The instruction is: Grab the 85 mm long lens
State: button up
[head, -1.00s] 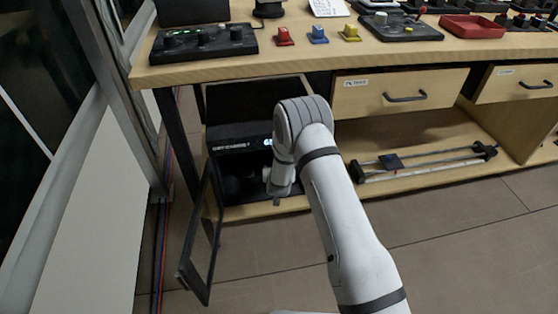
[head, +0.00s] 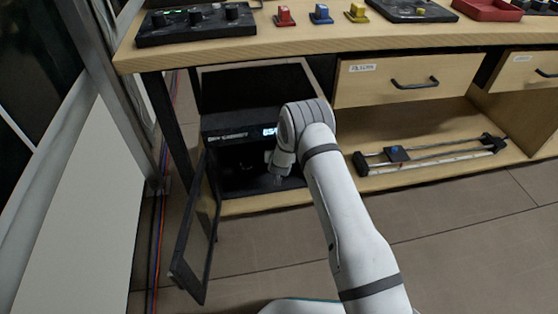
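A black dry cabinet (head: 222,136) stands on the low shelf under the table, with its glass door (head: 194,238) swung open to the left. My gripper (head: 279,180) is at the right side of the cabinet's opening, pointing down into it. My arm comes in from the lower right and hides part of the cabinet. Whether the fingers are open or hold anything is too small and dark to tell. Dark shapes show inside the cabinet, but I cannot make out the 85 mm lens for certain.
A lit blue display (head: 270,131) is on the cabinet front, partly covered by my arm. A camera slider (head: 430,155) lies on the shelf to the right. The wooden table (head: 300,42) overhangs the cabinet. Cables (head: 160,240) run along the floor at left.

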jog(key=shift+c, duration=0.5)
jog(key=c, duration=1.2)
jog(key=shift+r, duration=0.1)
jog(key=shift+c, duration=0.4)
